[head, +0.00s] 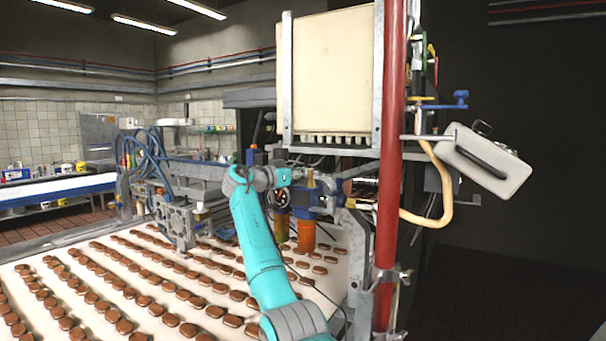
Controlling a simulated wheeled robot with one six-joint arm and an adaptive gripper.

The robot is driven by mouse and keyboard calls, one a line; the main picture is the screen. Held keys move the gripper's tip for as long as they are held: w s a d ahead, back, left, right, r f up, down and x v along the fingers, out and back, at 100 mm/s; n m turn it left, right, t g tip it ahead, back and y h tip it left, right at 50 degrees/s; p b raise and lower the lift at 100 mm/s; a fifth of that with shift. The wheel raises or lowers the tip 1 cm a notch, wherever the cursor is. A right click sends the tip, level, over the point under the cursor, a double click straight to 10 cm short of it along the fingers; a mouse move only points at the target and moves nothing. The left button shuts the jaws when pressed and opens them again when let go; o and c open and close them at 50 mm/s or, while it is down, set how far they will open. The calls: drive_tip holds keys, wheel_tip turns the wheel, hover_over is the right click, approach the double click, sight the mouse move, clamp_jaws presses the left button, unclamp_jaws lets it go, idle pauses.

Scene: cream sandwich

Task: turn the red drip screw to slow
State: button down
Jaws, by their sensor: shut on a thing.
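My teal and grey arm reaches up from the bottom centre to the machine beneath the cream hopper (331,72). My gripper (334,201) is small and dark among the machine parts, left of the red post. It is shut on a small part at the drip unit, which I take to be the red drip screw. The screw itself is hidden by the fingers and wrist, so its setting cannot be read. An orange cylinder (306,236) and a yellowish cylinder (282,226) stand just below.
A thick red post (386,235) rises close to the right of my gripper. A white belt (40,330) with rows of brown biscuits runs below. A tilted grey box (487,160) and a cream hose (440,190) are at right; dark floor there looks clear.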

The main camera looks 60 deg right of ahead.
drive_tip(key=shift+t, duration=0.3)
drive_tip(key=n+t, duration=0.2)
drive_tip(key=shift+t+h, duration=0.3)
drive_tip(key=shift+t, duration=0.1)
drive_tip(key=shift+n+t, duration=1.2)
drive_tip(key=shift+t, duration=0.6)
drive_tip(key=c, duration=1.3)
unclamp_jaws()
drive_tip(key=shift+w+g, duration=0.1)
drive_tip(key=shift+g, duration=0.3)
drive_tip(key=shift+m+g, duration=2)
drive_tip(key=shift+g, duration=0.8)
